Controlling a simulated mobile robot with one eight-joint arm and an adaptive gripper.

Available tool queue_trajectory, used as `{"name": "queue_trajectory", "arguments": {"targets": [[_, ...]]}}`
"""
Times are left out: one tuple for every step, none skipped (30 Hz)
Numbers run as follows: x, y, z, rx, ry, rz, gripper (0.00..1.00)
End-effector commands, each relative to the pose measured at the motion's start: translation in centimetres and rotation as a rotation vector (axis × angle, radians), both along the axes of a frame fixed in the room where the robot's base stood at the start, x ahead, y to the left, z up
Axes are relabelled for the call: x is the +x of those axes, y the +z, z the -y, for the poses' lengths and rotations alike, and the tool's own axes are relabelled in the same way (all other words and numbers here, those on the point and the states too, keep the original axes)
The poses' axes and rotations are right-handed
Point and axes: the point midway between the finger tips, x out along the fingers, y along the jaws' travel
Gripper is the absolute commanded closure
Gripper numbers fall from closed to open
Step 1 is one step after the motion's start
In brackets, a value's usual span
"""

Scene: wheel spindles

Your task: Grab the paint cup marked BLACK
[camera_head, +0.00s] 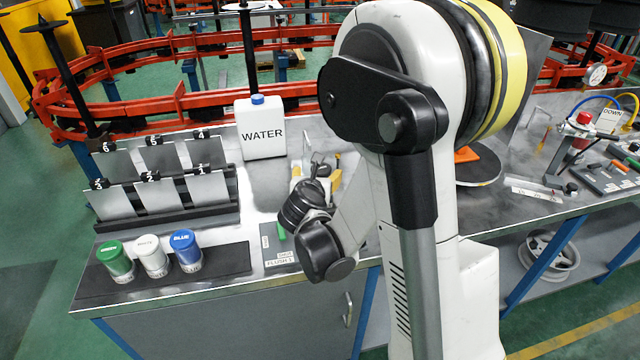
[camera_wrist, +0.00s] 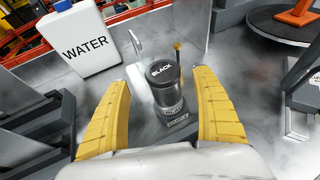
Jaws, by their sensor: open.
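The paint cup marked BLACK (camera_wrist: 165,90) shows in the wrist view, upright with a black lid lettered BLACK. It stands on or close behind a small grey block with a label (camera_wrist: 176,122). My gripper (camera_wrist: 160,88) is open, its two yellow fingers on either side of the cup in that view. Metal surface shows between the cup and each finger. I cannot tell the exact depth between the fingertips and the cup.
A white WATER jug (camera_head: 262,128) stands behind, left of the cup in the wrist view. Green (camera_head: 115,262), white (camera_head: 152,257) and blue (camera_head: 187,252) cups stand on a dark mat at front left. Numbered panels (camera_head: 208,188) stand behind them. An orange cone (camera_wrist: 298,14) is at right.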

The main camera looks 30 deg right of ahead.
Motion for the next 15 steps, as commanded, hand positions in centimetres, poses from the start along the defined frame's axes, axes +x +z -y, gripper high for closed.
{"name": "queue_trajectory", "arguments": {"targets": [[0.2, -0.4, 0.2, 0.0, -0.001, 0.0, 0.23], [0.4, -0.6, 0.4, 0.0, -0.001, 0.0, 0.23], [0.6, -0.9, 0.8, -0.001, -0.002, 0.0, 0.23], [0.9, -1.3, 1.1, -0.001, -0.003, -0.001, 0.23], [1.1, -1.6, 1.4, 0.0, -0.003, 0.0, 0.23], [1.5, -2.1, 1.7, 0.001, -0.003, 0.001, 0.23], [1.8, -2.3, 2.0, 0.001, -0.003, 0.001, 0.23], [2.2, -2.4, 2.3, 0.0, -0.002, 0.0, 0.23], [2.7, -2.6, 2.6, 0.0, -0.002, 0.0, 0.23], [2.9, -2.6, 2.8, 0.0, -0.002, 0.0, 0.23], [3.1, -2.7, 2.8, 0.0, -0.002, 0.0, 0.23], [3.2, -2.7, 2.9, 0.0, -0.001, 0.0, 0.23], [3.2, -2.6, 2.9, 0.0, -0.001, 0.0, 0.23], [3.2, -2.6, 2.9, 0.001, 0.0, 0.001, 0.23], [3.2, -2.5, 2.9, 0.001, 0.0, 0.001, 0.23]]}}
